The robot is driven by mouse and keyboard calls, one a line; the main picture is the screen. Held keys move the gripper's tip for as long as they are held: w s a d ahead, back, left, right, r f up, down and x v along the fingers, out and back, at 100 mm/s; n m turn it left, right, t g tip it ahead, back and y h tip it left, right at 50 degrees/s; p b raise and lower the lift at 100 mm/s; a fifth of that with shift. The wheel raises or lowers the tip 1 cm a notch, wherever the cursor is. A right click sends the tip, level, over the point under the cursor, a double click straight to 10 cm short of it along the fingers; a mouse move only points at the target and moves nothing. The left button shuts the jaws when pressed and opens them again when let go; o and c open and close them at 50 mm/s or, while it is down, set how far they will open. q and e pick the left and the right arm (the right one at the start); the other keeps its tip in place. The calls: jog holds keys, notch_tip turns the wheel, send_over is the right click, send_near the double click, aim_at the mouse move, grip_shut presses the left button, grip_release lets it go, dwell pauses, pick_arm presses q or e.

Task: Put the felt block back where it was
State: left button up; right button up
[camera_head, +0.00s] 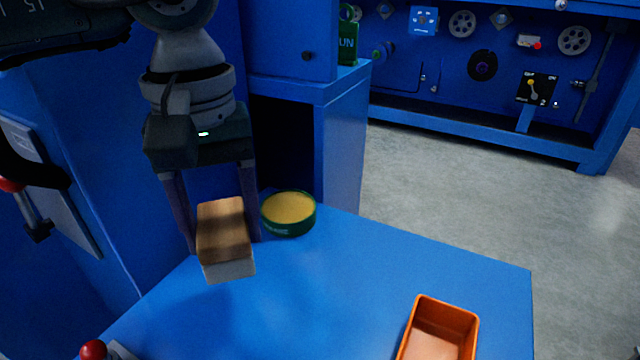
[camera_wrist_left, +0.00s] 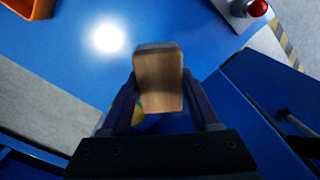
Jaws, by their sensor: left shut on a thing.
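The felt block (camera_head: 224,236) has a brown wooden top and a pale grey felt underside. My left gripper (camera_head: 222,225) comes down from above and is shut on it, one finger on each side. The block is held near the back left of the blue table and seems to be above its surface. In the left wrist view the block (camera_wrist_left: 158,80) sits between the two fingers (camera_wrist_left: 160,100). My right gripper is in neither view.
A round green tin (camera_head: 289,213) with a yellow top stands just right of the block. An orange bin (camera_head: 441,330) is at the table's front right. A red knob (camera_head: 93,349) is at the lower left. The table's middle (camera_head: 350,270) is clear. Blue cabinet walls rise behind.

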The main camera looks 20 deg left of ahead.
pick_arm(q)
notch_tip(320, 180, down, 4)
jog(key=shift+b, duration=0.45)
notch_tip(320, 180, down, 4)
jog(key=shift+f+b, duration=0.15)
jog(key=shift+b, duration=0.85)
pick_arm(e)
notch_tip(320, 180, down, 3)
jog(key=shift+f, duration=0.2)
pick_arm(q)
jog(key=o, duration=1.2)
jog(key=shift+f, duration=0.1)
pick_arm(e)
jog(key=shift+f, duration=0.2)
